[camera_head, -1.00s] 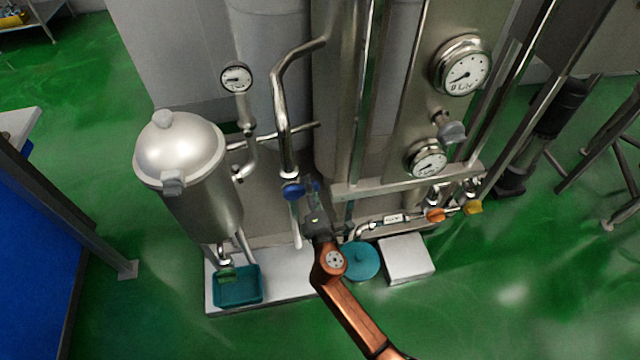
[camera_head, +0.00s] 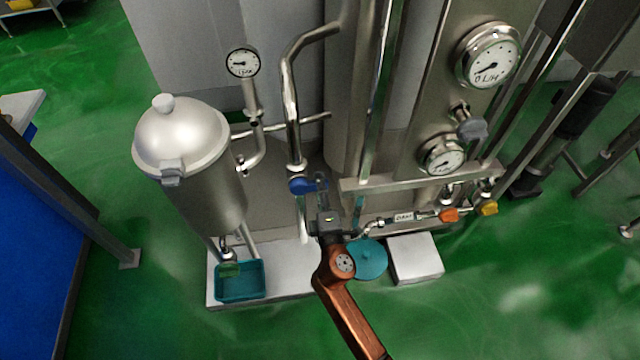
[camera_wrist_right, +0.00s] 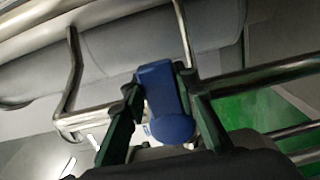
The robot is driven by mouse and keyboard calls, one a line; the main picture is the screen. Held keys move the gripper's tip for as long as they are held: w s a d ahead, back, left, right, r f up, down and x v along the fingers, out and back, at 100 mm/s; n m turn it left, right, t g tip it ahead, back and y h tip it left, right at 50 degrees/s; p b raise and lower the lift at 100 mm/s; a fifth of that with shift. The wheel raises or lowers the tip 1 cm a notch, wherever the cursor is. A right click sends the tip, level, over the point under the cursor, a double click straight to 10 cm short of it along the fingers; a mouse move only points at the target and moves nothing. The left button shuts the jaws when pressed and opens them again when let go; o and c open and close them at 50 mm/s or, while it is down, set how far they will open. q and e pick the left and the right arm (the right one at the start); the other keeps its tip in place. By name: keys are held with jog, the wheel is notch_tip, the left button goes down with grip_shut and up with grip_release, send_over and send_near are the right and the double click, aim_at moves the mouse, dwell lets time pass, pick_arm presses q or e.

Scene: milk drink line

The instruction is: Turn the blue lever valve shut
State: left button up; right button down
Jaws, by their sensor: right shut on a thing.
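The blue lever valve (camera_head: 300,186) sits on the vertical steel pipe left of the tall column. Its blue handle points to the right in the head view. My right gripper (camera_head: 323,193) reaches up to the handle from below. In the right wrist view the blue handle (camera_wrist_right: 163,98) lies between the two dark fingers of the right gripper (camera_wrist_right: 160,86), which are shut on it. The fingers partly hide the handle's sides. My left gripper is not in view.
A steel vessel (camera_head: 190,150) stands left, with a teal tray (camera_head: 240,281) below it. A teal round lid (camera_head: 366,262) and a white box (camera_head: 414,259) lie beside my right arm. Orange (camera_head: 449,215) and yellow (camera_head: 488,208) valve handles are at the right. Green floor in front is clear.

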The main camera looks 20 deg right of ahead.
jog(key=shift+f, duration=0.15)
jog(key=c, duration=1.5)
grip_release()
jog(key=s, duration=0.4)
jog(key=s+a, duration=0.1)
jog(key=s, duration=0.7)
jog(key=shift+a, duration=0.4)
